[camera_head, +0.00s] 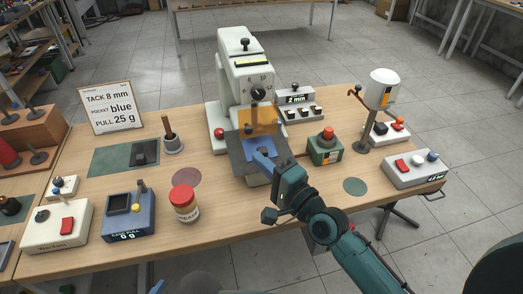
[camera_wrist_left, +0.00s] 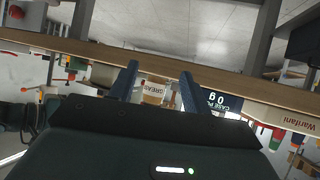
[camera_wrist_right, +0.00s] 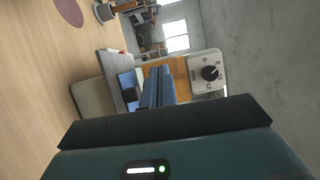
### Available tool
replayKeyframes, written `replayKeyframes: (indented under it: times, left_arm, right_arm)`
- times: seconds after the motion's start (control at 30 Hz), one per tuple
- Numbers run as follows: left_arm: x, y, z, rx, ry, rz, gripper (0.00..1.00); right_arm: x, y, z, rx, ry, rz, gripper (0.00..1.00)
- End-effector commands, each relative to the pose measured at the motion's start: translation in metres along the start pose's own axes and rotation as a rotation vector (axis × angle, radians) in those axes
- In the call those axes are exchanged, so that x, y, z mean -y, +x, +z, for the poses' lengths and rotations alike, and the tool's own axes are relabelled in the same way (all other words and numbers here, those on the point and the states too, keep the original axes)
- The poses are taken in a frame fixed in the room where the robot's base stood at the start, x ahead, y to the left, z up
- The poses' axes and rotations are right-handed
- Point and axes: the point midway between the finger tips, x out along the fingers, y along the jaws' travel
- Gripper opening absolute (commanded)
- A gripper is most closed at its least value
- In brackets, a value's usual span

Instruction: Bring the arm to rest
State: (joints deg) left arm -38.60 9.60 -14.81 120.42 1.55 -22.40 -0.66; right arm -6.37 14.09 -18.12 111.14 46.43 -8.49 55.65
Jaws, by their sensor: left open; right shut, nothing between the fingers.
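My right arm reaches in from the lower right of the head view. Its gripper (camera_head: 262,160) is at the front of the white press machine (camera_head: 238,60), over its grey plate (camera_head: 244,172) and near the amber guard. The blue fingers are together and empty in the right wrist view (camera_wrist_right: 158,85); whether they touch the machine I cannot tell. My left gripper (camera_head: 157,287) shows only as a blue tip at the bottom edge of the head view. In the left wrist view its fingers (camera_wrist_left: 159,78) are apart with nothing held, below and in front of the table edge.
A red-lidded jar (camera_head: 185,203), a blue scale (camera_head: 128,215) and a white switch box (camera_head: 57,226) stand along the left front. A green button box (camera_head: 324,148), a white canister on a stand (camera_head: 380,90) and a grey control box (camera_head: 415,170) are at right. A sign (camera_head: 111,108) stands behind.

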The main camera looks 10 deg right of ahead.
Motion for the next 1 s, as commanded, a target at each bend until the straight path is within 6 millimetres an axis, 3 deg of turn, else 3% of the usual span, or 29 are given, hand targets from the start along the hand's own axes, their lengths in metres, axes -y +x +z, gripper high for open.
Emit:
replayKeyframes:
  times: [0.1,0.3,0.63,0.77,1.0]
  left_arm:
    - [0.001,0.002,0.003,0.000,0.002,0.000,0.48]
    - [0.002,0.003,0.002,-0.008,0.010,0.001,0.48]
    - [0.000,0.001,-0.002,-0.011,0.019,0.010,0.48]
    - [0.000,-0.004,-0.009,-0.007,0.019,0.009,0.48]
    - [0.009,-0.009,-0.006,0.033,0.007,-0.020,0.48]
  right_arm:
    - [-0.002,-0.027,0.011,0.001,0.000,0.002,0.00]
    - [-0.001,-0.056,0.022,0.000,-0.001,0.000,0.00]
    - [-0.005,-0.069,0.028,-0.001,-0.055,0.023,0.00]
    - [-0.037,-0.087,0.035,0.014,-0.359,0.160,0.00]
    - [-0.118,-0.154,0.046,0.220,-1.125,0.516,0.00]
